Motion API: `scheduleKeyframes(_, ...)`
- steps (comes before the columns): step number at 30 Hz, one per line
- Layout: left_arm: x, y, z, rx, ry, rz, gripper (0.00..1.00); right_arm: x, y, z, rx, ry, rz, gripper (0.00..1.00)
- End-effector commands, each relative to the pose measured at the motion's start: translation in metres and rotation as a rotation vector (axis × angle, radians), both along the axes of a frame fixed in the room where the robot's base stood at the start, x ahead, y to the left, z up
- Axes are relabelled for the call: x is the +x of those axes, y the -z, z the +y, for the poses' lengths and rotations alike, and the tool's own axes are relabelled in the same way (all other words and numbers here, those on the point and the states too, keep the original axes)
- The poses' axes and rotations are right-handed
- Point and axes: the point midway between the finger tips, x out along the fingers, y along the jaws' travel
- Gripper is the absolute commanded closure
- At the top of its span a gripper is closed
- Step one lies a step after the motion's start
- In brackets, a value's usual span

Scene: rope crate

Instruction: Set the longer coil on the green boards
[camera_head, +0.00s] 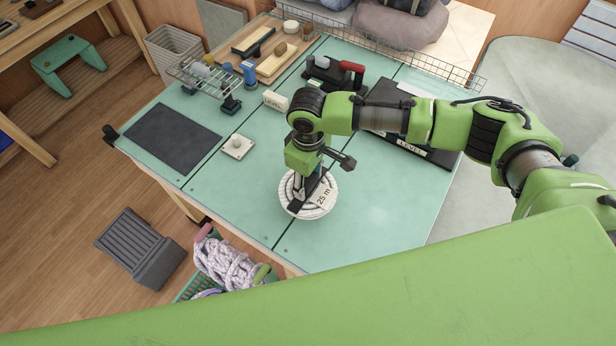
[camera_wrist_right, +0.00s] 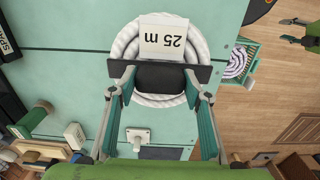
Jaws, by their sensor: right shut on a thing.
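A white rope coil (camera_head: 294,206) with a "25 m" tag is at the front middle of the green boards (camera_head: 235,200). My right gripper (camera_head: 308,190) points down and is shut on this coil. In the right wrist view the coil (camera_wrist_right: 125,45) shows between and beyond the fingers (camera_wrist_right: 160,78), its tag upside down. I cannot tell whether it touches the boards. A green and dark shape at the right wrist view's edge may be my left gripper (camera_wrist_right: 296,30).
A wire rack (camera_head: 205,80) and tools stand behind. Bare board surrounds the coil at left and right. A grey step stool (camera_head: 140,245) is on the floor.

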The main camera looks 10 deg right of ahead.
Motion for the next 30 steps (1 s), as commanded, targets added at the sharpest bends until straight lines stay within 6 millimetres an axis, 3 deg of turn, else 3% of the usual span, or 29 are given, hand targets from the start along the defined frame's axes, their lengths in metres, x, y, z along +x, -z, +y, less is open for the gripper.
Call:
scheduleKeyframes(4,0.016,-0.013,-0.001,-0.002,-0.001,-0.022,0.60,0.000,-0.005,0.001,0.001,0.001,-0.001,0.85)
scheduleKeyframes(9,0.049,-0.004,-0.005,-0.009,-0.002,-0.071,0.60,0.000,0.020,0.001,0.001,0.000,-0.001,0.85)
scheduleKeyframes(11,0.053,-0.001,-0.006,-0.010,-0.002,-0.075,0.60,0.000,0.027,0.001,0.001,0.001,-0.001,0.85)
scheduleKeyframes(22,0.025,0.011,-0.007,-0.009,-0.004,-0.035,0.60,0.001,0.056,0.001,0.002,0.000,-0.002,0.85)
scheduleKeyframes(30,0.026,0.012,-0.007,-0.009,-0.004,-0.036,0.60,0.001,0.059,0.001,0.001,0.000,-0.003,0.85)
